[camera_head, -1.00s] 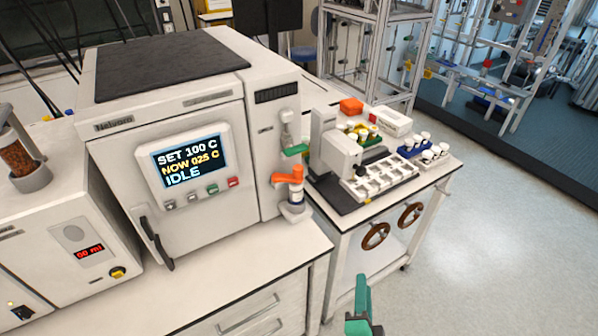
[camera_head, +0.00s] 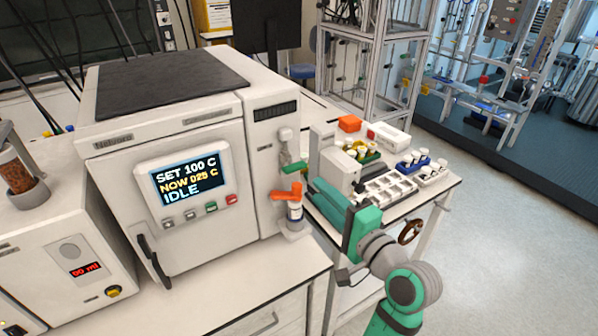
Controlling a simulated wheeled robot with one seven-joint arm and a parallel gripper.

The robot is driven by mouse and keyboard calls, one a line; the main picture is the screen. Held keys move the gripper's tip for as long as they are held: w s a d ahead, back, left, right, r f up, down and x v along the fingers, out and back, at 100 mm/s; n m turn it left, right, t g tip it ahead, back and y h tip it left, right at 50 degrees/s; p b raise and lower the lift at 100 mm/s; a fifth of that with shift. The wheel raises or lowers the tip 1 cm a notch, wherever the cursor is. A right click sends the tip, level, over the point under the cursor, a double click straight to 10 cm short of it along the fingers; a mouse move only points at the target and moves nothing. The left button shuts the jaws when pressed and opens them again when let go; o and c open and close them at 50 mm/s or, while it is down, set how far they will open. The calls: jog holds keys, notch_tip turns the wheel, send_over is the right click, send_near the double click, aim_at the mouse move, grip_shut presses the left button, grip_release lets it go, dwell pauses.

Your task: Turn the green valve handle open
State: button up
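The green valve handle (camera_head: 294,167) sits on the front of the right part of the white reactor (camera_head: 190,160), below a grey fitting. An orange handle (camera_head: 287,193) is just below it, above a small white-labelled bottle (camera_head: 295,212). My green gripper (camera_head: 315,193) is to the right of and lower than the green handle in the picture, its fingers pointing up and left toward the valve area. Two fingers show with a gap between them, and nothing is seen held. The gripper appears apart from the green handle. My wrist hides part of the cart.
A white cart (camera_head: 437,207) at the right holds a grey device, a tray and several vials, close behind my gripper. A white unit with a red display (camera_head: 85,268) stands at the left. The floor (camera_head: 500,240) at the right is clear.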

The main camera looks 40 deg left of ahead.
aim_at(297, 170)
jog(key=x, duration=1)
jog(key=shift+a, duration=0.2)
grip_shut()
